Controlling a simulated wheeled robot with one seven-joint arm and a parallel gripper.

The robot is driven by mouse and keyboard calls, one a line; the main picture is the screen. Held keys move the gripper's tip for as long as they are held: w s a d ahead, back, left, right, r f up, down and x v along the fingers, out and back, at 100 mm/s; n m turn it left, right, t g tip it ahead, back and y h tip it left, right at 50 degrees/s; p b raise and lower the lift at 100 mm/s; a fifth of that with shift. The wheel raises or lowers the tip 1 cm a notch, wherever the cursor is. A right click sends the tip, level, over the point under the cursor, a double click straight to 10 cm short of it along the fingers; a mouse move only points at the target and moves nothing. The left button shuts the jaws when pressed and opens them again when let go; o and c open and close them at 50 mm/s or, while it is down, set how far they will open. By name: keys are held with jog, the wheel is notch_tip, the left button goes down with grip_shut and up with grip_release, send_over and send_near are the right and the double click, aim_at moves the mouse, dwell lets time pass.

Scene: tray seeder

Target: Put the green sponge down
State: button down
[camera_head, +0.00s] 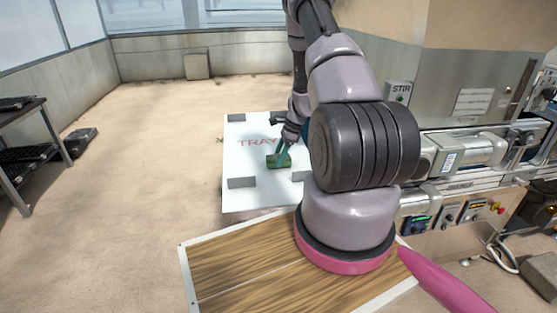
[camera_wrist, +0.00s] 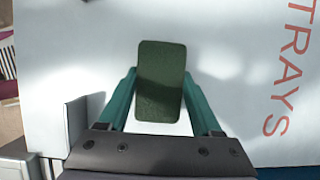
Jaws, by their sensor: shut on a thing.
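The green sponge (camera_head: 273,161) is a small dark green block over the white tray-marked surface, near its middle. It also shows in the wrist view (camera_wrist: 160,82), upright in the picture between the two teal fingers. My gripper (camera_head: 283,153) is shut on the sponge, and its fingers (camera_wrist: 160,95) sit at the sponge's left and right sides. I cannot tell whether the sponge's underside touches the white surface (camera_head: 245,203). My arm hides part of the surface's right side.
Grey corner blocks (camera_head: 242,182) stand on the white surface, which is otherwise bare around the sponge. Red "TRAYS" lettering lies beside it. A dark table (camera_head: 28,125) is at the far left.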

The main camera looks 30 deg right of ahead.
jog(key=shift+f, duration=0.5)
jog(key=shift+f, duration=0.15)
jog(key=shift+c, duration=0.3)
grip_release()
